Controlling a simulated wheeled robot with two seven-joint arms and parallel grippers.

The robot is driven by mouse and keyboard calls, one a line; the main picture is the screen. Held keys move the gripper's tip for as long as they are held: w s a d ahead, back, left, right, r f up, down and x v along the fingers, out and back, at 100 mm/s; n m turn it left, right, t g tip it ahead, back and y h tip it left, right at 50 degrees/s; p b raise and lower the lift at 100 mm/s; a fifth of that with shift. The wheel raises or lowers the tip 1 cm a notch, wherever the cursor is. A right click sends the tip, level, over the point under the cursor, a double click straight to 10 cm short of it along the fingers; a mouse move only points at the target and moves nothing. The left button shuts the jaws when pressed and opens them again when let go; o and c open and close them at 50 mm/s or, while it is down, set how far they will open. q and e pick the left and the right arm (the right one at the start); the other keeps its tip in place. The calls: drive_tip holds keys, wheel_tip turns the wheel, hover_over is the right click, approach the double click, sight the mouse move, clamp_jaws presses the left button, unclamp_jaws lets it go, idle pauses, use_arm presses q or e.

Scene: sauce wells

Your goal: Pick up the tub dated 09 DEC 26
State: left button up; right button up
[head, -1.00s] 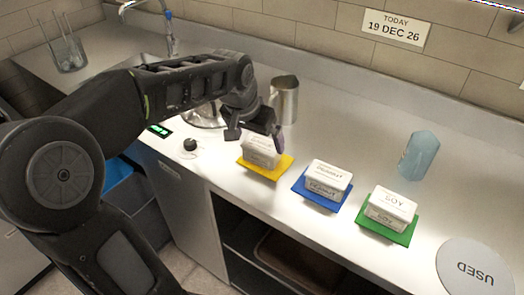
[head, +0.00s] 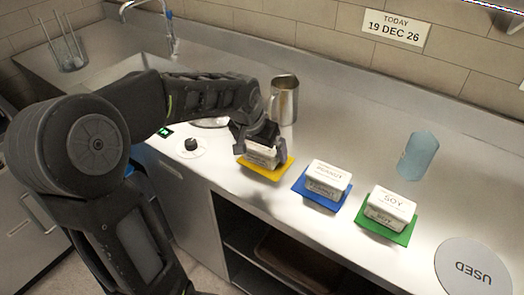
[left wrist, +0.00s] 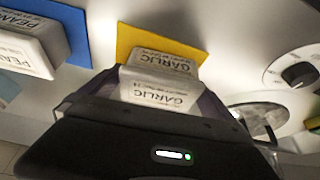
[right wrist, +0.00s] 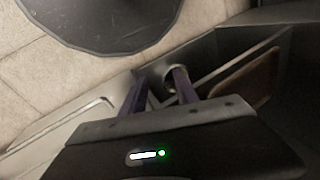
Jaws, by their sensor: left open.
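The white GARLIC tub (head: 262,158) stands on a yellow mat (head: 284,169), partly hidden by my left gripper (head: 260,149). In the left wrist view the GARLIC tub (left wrist: 160,88) sits between my open left fingers, which show no clear grip on it. The white PEANUT tub (head: 327,178) is on a blue mat (head: 305,194). The white SOY tub (head: 390,208) is on a green mat (head: 370,234). I cannot read a date on any tub. My right gripper (right wrist: 158,88) shows only in its wrist view, fingers apart and empty, away from the tubs.
A wall sign (head: 394,27) reads TODAY 19 DEC 26. A metal jug (head: 284,100) stands behind the GARLIC tub. A blue cup (head: 417,156) stands at the back right, and a round USED plate (head: 473,270) lies front right. A dial (head: 190,145) is left of the yellow mat.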

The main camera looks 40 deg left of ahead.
use_arm(q)
drive_tip(key=shift+c, duration=0.2)
drive_tip(key=c, duration=1.4)
